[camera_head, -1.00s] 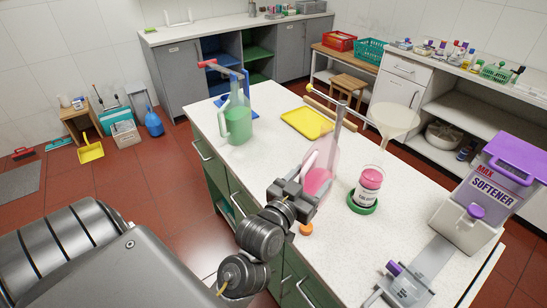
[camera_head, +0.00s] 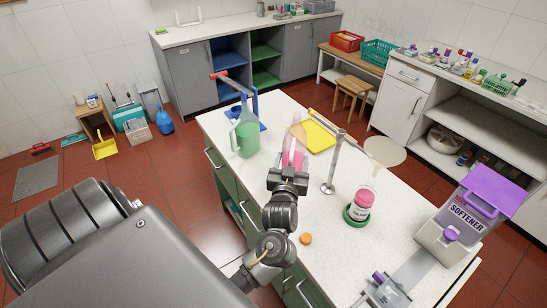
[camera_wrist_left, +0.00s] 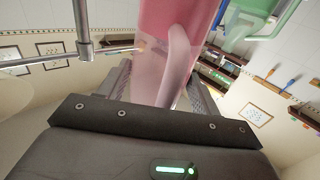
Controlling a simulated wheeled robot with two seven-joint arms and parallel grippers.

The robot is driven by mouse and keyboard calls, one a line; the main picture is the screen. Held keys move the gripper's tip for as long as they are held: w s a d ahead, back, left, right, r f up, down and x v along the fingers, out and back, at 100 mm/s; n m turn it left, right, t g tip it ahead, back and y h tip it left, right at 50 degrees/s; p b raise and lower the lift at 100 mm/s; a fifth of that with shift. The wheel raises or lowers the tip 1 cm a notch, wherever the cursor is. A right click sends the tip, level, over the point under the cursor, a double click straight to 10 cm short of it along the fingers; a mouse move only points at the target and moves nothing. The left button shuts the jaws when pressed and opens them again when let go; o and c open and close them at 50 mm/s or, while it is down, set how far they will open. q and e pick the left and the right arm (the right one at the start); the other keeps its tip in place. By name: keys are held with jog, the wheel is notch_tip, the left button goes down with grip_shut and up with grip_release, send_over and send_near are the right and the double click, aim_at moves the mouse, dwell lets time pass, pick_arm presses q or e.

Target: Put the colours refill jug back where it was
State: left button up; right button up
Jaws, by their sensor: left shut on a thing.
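The refill jug (camera_head: 293,155) is clear with pink liquid and a pale pink handle. My left gripper (camera_head: 289,172) is shut on its handle. In the left wrist view the jug (camera_wrist_left: 178,35) rises between the fingers. I cannot tell whether its base touches the counter. A small labelled bottle (camera_head: 361,203) with pink contents stands in a green dish (camera_head: 352,218), to the right of the gripper. The metal stand (camera_head: 331,175) with a pale funnel disc (camera_head: 385,152) is between them. My right gripper is not in view.
A yellow tray (camera_head: 319,137) lies behind. An orange cap (camera_head: 306,239) lies near the front edge. A purple-lidded softener tub (camera_head: 466,212) is at right. The counter (camera_head: 400,215) has bare patches.

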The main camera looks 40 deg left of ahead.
aim_at(283, 158)
pick_arm(q)
jog(key=a, duration=0.1)
jog(key=w+a+f, duration=0.1)
jog(key=a, duration=0.1)
jog(key=a+f+b, duration=0.1)
jog(key=shift+w+a+f, duration=0.1)
jog(key=shift+w+a, duration=0.1)
jog(key=shift+w, duration=0.05)
jog(key=w+a+f+b, duration=0.2)
jog(key=a+f+b, duration=0.4)
jog(key=b, duration=0.2)
jog(key=shift+w+a, duration=0.25)
jog(key=f+b, duration=0.2)
jog(key=b, duration=0.1)
jog(key=f+b, duration=0.2)
jog(key=shift+a, duration=0.35)
jog(key=o, duration=1.7)
jog(key=shift+f, duration=0.1)
